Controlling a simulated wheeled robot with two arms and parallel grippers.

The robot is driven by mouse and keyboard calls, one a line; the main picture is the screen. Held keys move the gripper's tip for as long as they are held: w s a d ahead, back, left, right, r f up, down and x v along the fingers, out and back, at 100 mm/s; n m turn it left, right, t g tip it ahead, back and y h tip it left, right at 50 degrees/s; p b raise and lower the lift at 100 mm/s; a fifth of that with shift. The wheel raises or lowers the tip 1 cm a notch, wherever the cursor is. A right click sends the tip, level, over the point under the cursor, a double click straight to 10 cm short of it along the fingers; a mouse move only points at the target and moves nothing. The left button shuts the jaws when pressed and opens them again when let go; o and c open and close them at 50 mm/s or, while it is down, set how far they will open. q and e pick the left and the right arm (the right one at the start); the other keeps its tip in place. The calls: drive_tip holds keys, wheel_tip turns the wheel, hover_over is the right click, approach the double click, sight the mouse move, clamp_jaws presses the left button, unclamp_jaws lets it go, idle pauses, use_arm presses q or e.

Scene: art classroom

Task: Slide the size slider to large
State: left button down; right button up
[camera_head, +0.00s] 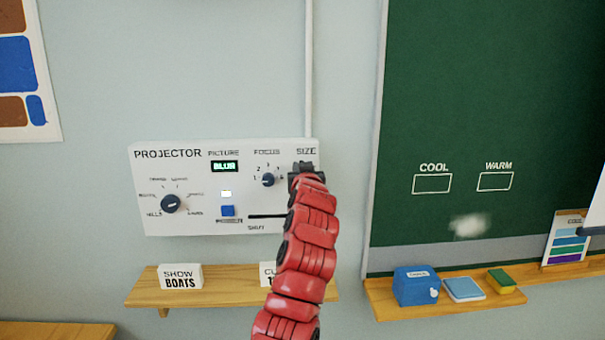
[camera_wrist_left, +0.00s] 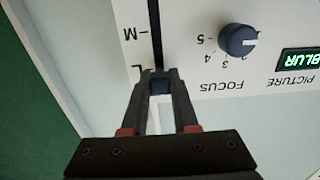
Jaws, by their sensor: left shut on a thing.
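The white projector panel (camera_head: 190,221) is on the wall, with a SIZE label at its top right. My left gripper (camera_head: 303,172) is at the panel's top right, just below that label, and my red arm hides most of the size track. In the left wrist view, which shows the panel upside down, the gripper (camera_wrist_left: 160,78) is shut on the dark size slider knob (camera_wrist_left: 159,86). The knob sits beside the L mark, at the L end of the dark slot (camera_wrist_left: 155,40). The M mark is farther along the slot. My right gripper is not in view.
A focus knob (camera_head: 268,180), a picture display (camera_head: 225,167), a blue button (camera_head: 227,211) and a left dial (camera_head: 171,204) are on the panel. A wooden shelf (camera_head: 220,294) with cards is below. A chalkboard (camera_head: 480,90) stands to the right.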

use_arm(q)
drive_tip(key=c, duration=1)
unclamp_jaws()
drive_tip(key=shift+r, duration=0.4)
drive_tip(key=o, duration=0.3)
drive_tip(key=shift+f, duration=0.15)
drive_tip(key=shift+s, duration=0.4)
drive_tip(key=s+b, duration=0.2)
drive_tip(key=s, duration=0.3)
drive_tip(key=s+d+b, duration=0.1)
drive_tip(key=s+b, duration=0.1)
drive_tip(key=s, duration=0.4)
drive_tip(key=s+b, duration=0.1)
drive_tip(key=s, duration=0.4)
drive_tip(key=shift+s+d+b, duration=0.15)
drive_tip(key=shift+s+b, duration=0.15)
drive_tip(key=shift+b, duration=0.1)
